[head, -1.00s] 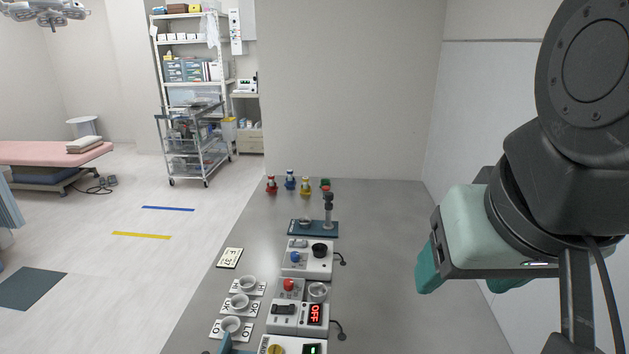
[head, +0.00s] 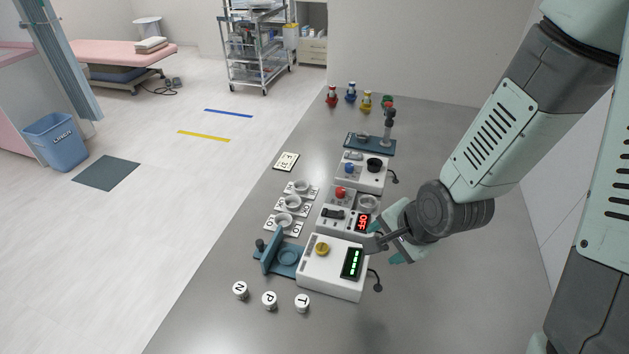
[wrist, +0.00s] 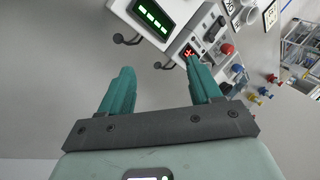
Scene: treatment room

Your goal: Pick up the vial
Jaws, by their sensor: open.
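No single thing is clearly marked out as the vial. Some also show small at the right of the wrist view, such as a blue one (wrist: 250,91). Three round white-topped pieces lettered N (head: 240,290), P (head: 269,299) and T (head: 302,302) stand at the near end. My gripper (wrist: 160,82) is open and empty, right of the white devices and far from both groups.
A white device with a green display (head: 325,268) stands beside my gripper, with a device with a red display (head: 343,213) behind it. White holders with cups (head: 284,222) and a blue fixture (head: 272,258) lie left. The grey table's right side is clear.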

